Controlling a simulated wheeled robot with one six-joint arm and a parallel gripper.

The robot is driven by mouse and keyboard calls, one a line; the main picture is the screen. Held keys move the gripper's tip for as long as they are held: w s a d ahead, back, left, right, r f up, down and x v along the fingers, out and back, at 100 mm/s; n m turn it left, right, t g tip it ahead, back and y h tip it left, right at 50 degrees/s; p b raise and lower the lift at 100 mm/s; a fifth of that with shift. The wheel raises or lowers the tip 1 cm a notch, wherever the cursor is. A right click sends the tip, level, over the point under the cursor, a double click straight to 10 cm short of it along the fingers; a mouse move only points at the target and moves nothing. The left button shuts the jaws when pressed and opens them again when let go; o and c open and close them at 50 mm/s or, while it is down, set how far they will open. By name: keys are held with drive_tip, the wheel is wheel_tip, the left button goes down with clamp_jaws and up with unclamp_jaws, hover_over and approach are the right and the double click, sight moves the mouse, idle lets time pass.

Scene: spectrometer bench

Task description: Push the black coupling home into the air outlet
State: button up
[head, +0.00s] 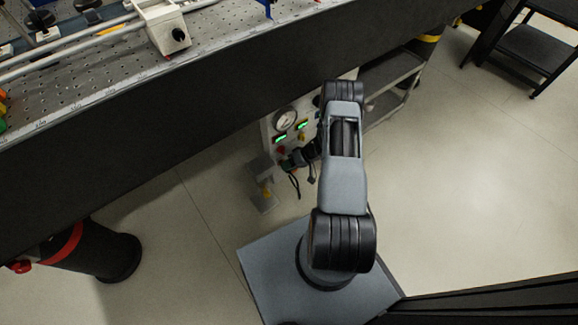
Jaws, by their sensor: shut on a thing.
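A pale panel (268,132) with a round gauge and green displays stands under the bench edge. My gripper (291,160) is low in front of this panel, partly hidden behind my own arm. It is shut on a small dark thing at the panel face, which seems to be the black coupling. The picture is too small to show the coupling's outline or how deep it sits. The air outlet cannot be made out; the gripper covers that part of the panel.
The perforated bench (110,75) with its dark front edge runs above the panel. A grey stand (263,185) is just left of the gripper. A black bench leg with a red band (100,252) is at lower left. A shelf cart (390,82) is behind my arm.

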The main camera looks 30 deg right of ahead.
drive_tip(key=o, duration=1)
drive_tip(key=p+v, duration=0.4)
drive_tip(key=v, duration=1)
drive_tip(key=shift+w, duration=0.15)
drive_tip(key=shift+f, duration=0.1)
